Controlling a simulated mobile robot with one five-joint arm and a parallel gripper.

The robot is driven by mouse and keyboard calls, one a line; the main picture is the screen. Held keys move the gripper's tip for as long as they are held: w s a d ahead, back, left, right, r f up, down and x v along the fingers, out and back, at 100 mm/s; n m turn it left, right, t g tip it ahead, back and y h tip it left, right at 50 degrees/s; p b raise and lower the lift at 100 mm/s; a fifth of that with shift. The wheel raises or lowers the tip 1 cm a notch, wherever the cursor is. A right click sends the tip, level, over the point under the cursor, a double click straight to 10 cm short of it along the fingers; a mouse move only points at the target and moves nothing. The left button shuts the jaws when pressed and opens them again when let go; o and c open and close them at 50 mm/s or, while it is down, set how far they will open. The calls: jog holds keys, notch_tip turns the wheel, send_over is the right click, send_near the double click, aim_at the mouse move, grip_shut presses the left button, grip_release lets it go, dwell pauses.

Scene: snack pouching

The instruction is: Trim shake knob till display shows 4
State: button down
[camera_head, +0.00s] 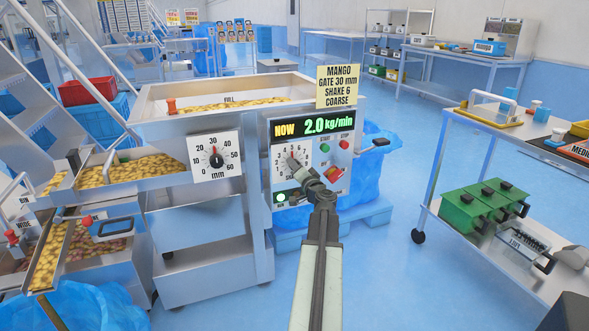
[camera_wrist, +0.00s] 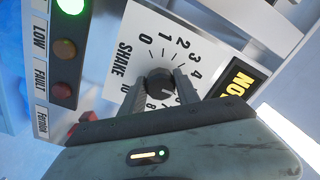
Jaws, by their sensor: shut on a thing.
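The shake knob (camera_wrist: 160,79) is a dark round knob on a white dial marked SHAKE, with numbers from 0 to 10. My gripper (camera_wrist: 161,90) is shut on it, one finger on each side; the fingers and gripper body hide part of the scale. I cannot read the knob's pointer surely. In the head view the shake dial (camera_head: 291,155) is on the grey control panel, and my gripper (camera_head: 304,176) reaches it from the lower right. The display (camera_head: 312,126) above the dial reads NOW 2.0 kg/min in green and yellow.
A yellow card (camera_head: 337,86) above reads MANGO, GATE 30 mm, SHAKE 6, COARSE. A gate dial (camera_head: 214,157) in mm is to the left. Start and stop buttons (camera_head: 345,144) are right of the dial. A green lamp (camera_wrist: 71,5) is lit; a red part (camera_wrist: 84,120) is near my gripper.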

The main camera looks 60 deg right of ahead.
jog(key=m, duration=0.7)
jog(key=shift+w+a, duration=0.1)
jog(key=shift+w, duration=0.1)
jog(key=m, duration=0.7)
jog(key=shift+r, duration=0.15)
jog(key=m, duration=0.6)
jog(key=shift+p, duration=0.4)
jog(key=m, duration=0.6)
jog(key=shift+m, duration=0.3)
jog(key=c, duration=0.9)
grip_release()
jog(key=shift+g, duration=0.3)
jog(key=shift+s, duration=0.1)
